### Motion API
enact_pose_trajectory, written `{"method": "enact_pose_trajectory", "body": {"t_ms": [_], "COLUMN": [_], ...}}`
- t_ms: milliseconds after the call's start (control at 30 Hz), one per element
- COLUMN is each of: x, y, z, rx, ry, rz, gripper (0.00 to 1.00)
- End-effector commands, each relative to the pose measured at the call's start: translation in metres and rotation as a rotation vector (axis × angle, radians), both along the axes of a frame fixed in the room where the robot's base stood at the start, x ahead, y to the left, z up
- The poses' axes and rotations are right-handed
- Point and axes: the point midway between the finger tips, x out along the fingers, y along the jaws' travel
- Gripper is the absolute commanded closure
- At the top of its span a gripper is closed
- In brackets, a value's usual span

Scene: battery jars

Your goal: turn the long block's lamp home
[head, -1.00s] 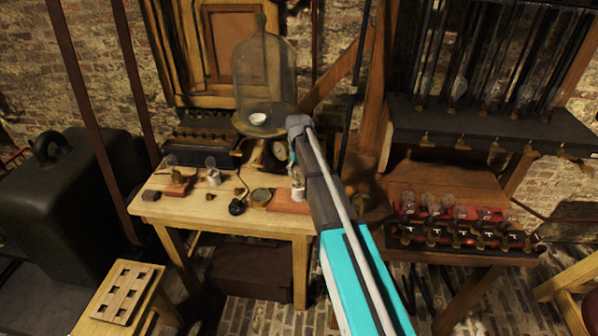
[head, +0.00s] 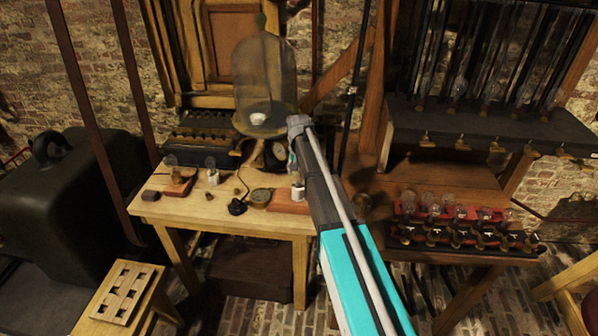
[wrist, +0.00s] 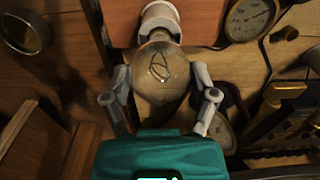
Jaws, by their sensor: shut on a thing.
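The long block (head: 288,202) is a reddish-brown wooden slab at the right end of the pale workbench. It carries a white lamp holder (head: 298,191), partly hidden by my arm in the head view. In the wrist view the block (wrist: 196,18) lies at the top, with the white holder (wrist: 160,17) and a round glass lamp (wrist: 161,72) in line with it. My gripper (wrist: 162,78) is shut on the lamp, with one finger on each side of the glass. The lamp's base meets the holder; how far it is seated cannot be told.
A short block with a lamp (head: 177,186) and a small white holder (head: 213,177) stand left on the bench. A round dial (head: 261,196) and a black piece (head: 237,207) lie beside the long block. A tall glass dome (head: 265,85) stands behind. A jar rack is right.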

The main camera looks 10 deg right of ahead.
Motion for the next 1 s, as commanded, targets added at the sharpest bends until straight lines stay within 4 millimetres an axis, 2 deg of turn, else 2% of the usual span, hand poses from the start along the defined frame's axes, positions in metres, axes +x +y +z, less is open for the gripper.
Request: {"method": "enact_pose_trajectory", "body": {"t_ms": [167, 733, 1000], "x": [-0.0003, -0.0002, -0.0001], "y": [0.0002, 0.0007, 0.0008], "z": [-0.0002, -0.0002, -0.0002], "rx": [0.000, -0.001, -0.001], "ry": [0.000, 0.000, 0.000], "rz": [-0.066, -0.486, -0.555], "gripper": [0.82, 0.82, 0.82]}}
